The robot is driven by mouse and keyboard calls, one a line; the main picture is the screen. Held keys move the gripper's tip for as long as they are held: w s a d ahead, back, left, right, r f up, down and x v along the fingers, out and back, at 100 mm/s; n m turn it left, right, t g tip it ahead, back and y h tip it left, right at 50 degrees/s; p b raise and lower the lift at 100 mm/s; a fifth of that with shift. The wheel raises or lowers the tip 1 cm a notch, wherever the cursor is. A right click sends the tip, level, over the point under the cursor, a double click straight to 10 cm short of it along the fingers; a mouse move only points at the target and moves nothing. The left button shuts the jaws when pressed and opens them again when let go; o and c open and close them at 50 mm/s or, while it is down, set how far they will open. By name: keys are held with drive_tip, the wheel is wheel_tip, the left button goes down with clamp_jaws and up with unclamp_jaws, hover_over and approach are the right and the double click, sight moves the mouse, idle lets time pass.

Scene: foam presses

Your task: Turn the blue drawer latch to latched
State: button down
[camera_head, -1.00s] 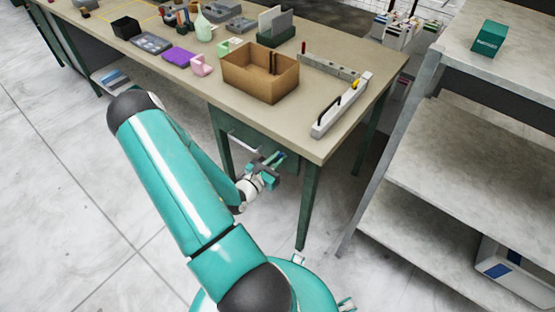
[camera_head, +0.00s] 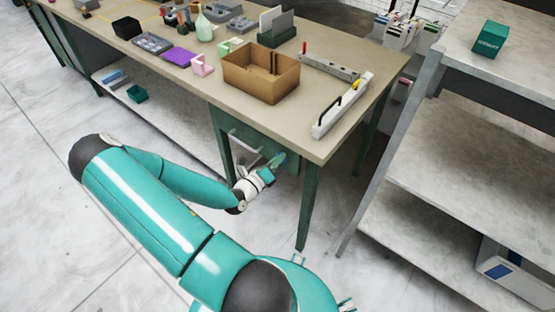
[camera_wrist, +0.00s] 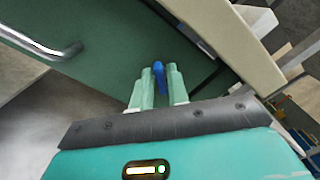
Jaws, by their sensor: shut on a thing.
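The blue drawer latch (camera_wrist: 159,77) is on the green drawer front (camera_wrist: 110,65), just under the bench top. My gripper (camera_wrist: 159,90) is shut on the latch, with one pale green finger on each side of it in the wrist view. The latch's tip sticks out a little past the fingertips. In the head view my gripper (camera_head: 275,163) reaches the drawer front (camera_head: 240,127) below the bench's right end. The latch is too small and covered there to make out clearly.
A metal drawer handle (camera_wrist: 50,47) is left of the latch. The bench top (camera_head: 320,135) overhangs the drawer, and a green leg (camera_head: 308,207) stands to the right. A cardboard box (camera_head: 255,80) is on top. A grey shelf unit (camera_head: 440,170) stands at the right.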

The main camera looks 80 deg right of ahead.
drive_tip(key=n, duration=0.8)
drive_tip(key=shift+f, duration=0.15)
idle(0.5)
drive_tip(key=c, duration=1.5)
unclamp_jaws()
drive_tip(key=v, duration=1.4)
drive_tip(key=shift+w+d, duration=0.1)
